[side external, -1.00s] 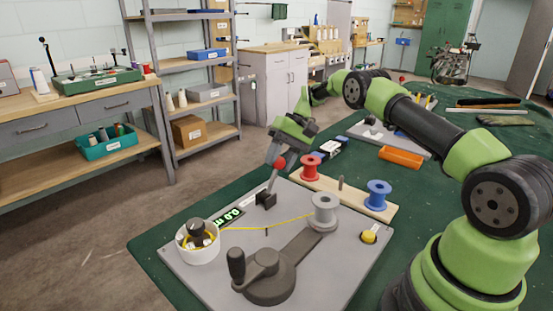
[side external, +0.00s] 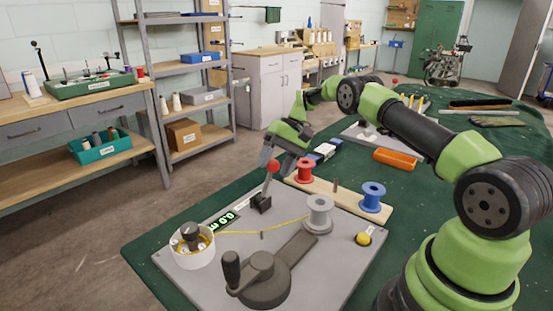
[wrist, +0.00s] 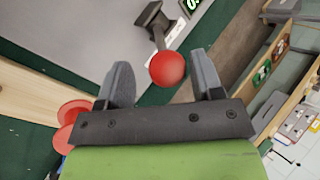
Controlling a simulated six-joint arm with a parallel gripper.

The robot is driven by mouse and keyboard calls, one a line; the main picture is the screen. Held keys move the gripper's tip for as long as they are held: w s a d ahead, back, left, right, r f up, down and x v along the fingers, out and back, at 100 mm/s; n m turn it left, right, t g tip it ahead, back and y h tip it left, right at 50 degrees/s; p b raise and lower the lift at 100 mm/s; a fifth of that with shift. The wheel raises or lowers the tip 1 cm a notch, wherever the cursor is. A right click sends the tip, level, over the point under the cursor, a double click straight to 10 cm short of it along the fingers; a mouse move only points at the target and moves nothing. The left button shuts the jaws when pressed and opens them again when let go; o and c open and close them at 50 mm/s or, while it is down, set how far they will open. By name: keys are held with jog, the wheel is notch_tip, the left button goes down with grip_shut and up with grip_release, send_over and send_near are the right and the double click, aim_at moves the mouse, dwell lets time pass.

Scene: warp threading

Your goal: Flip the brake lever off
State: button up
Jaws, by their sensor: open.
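The brake lever is a thin grey stalk with a red ball knob (side external: 273,167), standing tilted from a dark base (side external: 261,204) on the grey panel (side external: 205,272). My gripper (side external: 277,160) is open and empty, just behind and above the knob. In the wrist view the red knob (wrist: 167,69) lies between the two spread fingers of my gripper (wrist: 161,72), with a visible gap on each side. Its dark base (wrist: 151,17) shows beyond. I cannot tell whether a finger touches the knob.
A wooden strip carries a red spool (side external: 305,171) and a blue spool (side external: 372,196), close to my gripper. The panel also holds a grey spool (side external: 319,213), a hand crank (side external: 262,277), a white cup (side external: 189,252), a yellow button (side external: 363,239) and a yellow thread.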

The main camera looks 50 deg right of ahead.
notch_tip(320, 180, up, 9)
jog(key=d, duration=0.1)
jog(key=shift+d+r, duration=0.15)
jog(key=shift+d, duration=0.25)
jog(key=shift+s, duration=0.1)
jog(key=s+a+r+t+h, duration=0.1)
jog(key=s+a+r, duration=0.15)
jog(key=r, duration=0.25)
jog(key=s+a+r+n+h, duration=0.1)
jog(key=s+a+r+h, duration=0.1)
jog(key=a+r, duration=0.25)
jog(key=s+a+r+t+h, duration=0.1)
jog(key=s+a+r, duration=0.2)
jog(key=r, duration=0.3)
jog(key=s+a+f+t, duration=0.1)
jog(key=s+a+t, duration=0.1)
jog(key=s, duration=0.7)
jog(key=s+a+f+t+h, duration=0.1)
jog(key=s+a+f+t, duration=0.1)
jog(key=s, duration=0.7)
jog(key=shift+s+a+n+t, duration=0.3)
jog(key=shift+a+n, duration=0.1)
jog(key=shift+a, duration=0.5)
